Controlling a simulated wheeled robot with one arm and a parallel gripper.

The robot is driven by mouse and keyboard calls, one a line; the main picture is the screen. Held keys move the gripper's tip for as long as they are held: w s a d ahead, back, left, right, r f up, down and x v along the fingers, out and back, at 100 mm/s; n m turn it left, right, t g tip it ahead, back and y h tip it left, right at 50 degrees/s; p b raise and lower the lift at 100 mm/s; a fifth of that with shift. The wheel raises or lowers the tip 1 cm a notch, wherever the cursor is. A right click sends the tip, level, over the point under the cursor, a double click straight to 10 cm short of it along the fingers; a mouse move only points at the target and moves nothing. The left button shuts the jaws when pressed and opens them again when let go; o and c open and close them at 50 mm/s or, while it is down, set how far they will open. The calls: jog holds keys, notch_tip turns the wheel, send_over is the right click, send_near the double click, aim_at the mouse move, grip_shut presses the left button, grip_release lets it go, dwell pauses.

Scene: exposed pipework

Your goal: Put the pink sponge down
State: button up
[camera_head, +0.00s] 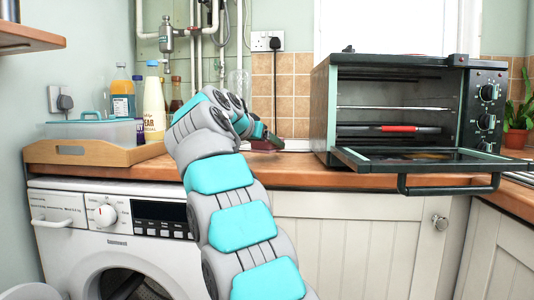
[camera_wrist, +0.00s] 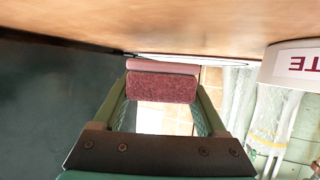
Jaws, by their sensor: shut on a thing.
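The pink sponge (camera_wrist: 161,86) is between the two fingers of my gripper (camera_wrist: 163,92) in the wrist view, with a dark pink face and a paler pink layer along its upper edge. In the head view my gripper (camera_head: 272,138) is low over the wooden worktop (camera_head: 300,176), left of the open oven. A small dark red part of the sponge (camera_head: 262,146) shows under the gripper there. The sponge is very close to the worktop; I cannot tell whether it touches.
The toaster oven (camera_head: 393,88) stands to the right with its door (camera_head: 430,160) lowered over the worktop. A wooden tray (camera_head: 95,152) with a plastic box is at left, near several bottles (camera_head: 154,100). Pipes (camera_head: 197,50) run up the wall behind. A socket with a plug (camera_head: 267,41) is above.

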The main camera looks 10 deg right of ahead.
jog(key=shift+f+b, duration=0.35)
jog(key=shift+f, duration=0.8)
jog(key=shift+f, duration=0.1)
jog(key=o, duration=1.4)
jog(key=shift+s+r, duration=0.1)
jog(key=shift+r, duration=0.15)
jog(key=v, duration=1.1)
jog(key=shift+s+a+r, duration=0.1)
jog(key=shift+s+a, duration=0.2)
